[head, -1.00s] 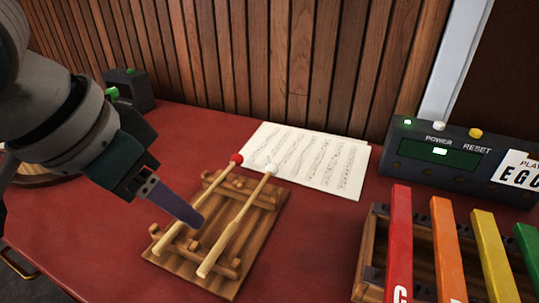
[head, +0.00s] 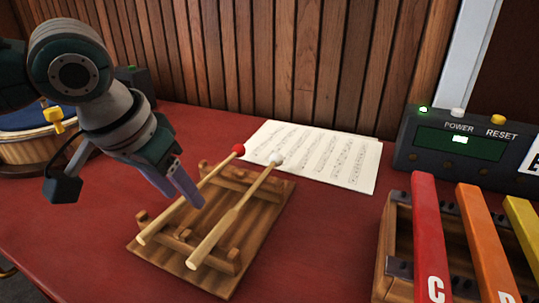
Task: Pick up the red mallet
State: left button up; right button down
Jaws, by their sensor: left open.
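The red mallet (head: 216,172) has a red ball head and a pale wooden stick. It rests on a wooden rack (head: 262,215), its head toward the back. A white-headed mallet (head: 236,211) lies beside it on the right, on the same rack. My left gripper (head: 192,200) is open, with its fingers pointing down at the red mallet's stick around mid-length. The fingers partly overlap the stick in the picture; I cannot tell whether they touch it. My right gripper is not in view.
Sheet music (head: 318,157) lies behind the rack. A xylophone with coloured bars (head: 429,232) stands at the right, in front of a dark control box (head: 457,140). A round drum-like object (head: 40,140) is at the left. The red table (head: 80,225) is clear at front left.

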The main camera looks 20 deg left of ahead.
pick_arm(q)
jog(key=shift+w+f, duration=0.15)
jog(key=shift+f, duration=0.2)
jog(key=shift+c, duration=0.3)
grip_shut()
